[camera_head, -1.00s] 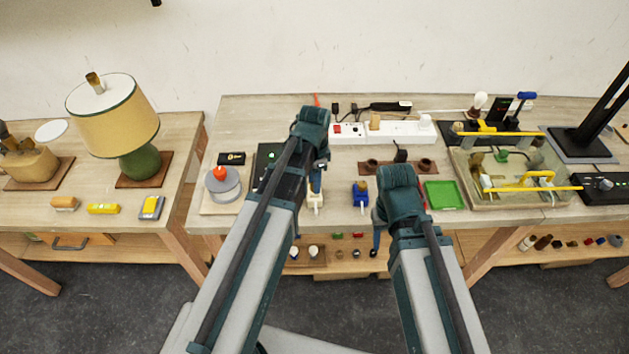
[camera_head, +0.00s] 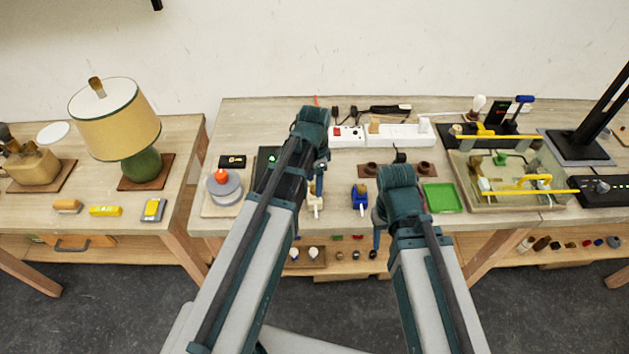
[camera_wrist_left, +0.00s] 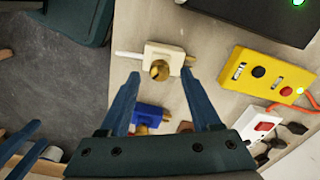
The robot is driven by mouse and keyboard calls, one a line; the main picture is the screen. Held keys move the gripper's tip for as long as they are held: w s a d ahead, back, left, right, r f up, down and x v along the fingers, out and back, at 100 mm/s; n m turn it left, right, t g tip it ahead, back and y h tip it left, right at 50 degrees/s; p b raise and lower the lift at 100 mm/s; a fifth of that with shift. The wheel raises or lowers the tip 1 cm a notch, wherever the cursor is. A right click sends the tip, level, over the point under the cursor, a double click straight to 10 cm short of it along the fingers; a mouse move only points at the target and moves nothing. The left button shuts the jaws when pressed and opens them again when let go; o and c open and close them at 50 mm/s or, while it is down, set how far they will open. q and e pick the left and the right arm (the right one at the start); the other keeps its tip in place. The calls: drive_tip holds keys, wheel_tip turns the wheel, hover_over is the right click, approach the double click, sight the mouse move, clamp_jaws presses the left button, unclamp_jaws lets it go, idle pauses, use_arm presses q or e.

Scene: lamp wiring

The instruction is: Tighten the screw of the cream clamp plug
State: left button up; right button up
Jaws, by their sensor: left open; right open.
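The cream clamp plug (camera_wrist_left: 172,52) lies on the table in the left wrist view, with a round brass screw (camera_wrist_left: 160,70) on it and a white lead to its left. In the head view the plug (camera_head: 315,205) shows just right of my left forearm. My left gripper (camera_wrist_left: 160,74) is open, with its blue fingers either side of the plug's screw end in the picture. I cannot tell whether they touch it. My right gripper (camera_head: 377,238) is open near the table's front edge; its fingers are partly hidden by my wrist.
A blue plug (camera_head: 360,199) lies right of the cream one. A yellow box (camera_wrist_left: 262,78) and a white power strip (camera_head: 395,136) are close by. A green tray (camera_head: 442,197) lies right of my right wrist. A grey round stand (camera_head: 224,189) with a red top is at left.

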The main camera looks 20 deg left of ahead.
use_arm(q)
wheel_tip(320, 180, up, 12)
drive_tip(key=p, duration=1.1)
drive_tip(key=shift+r+p, duration=0.2)
drive_tip(key=shift+p, duration=0.1)
use_arm(e)
wheel_tip(320, 180, up, 12)
drive_tip(key=shift+r, duration=0.15)
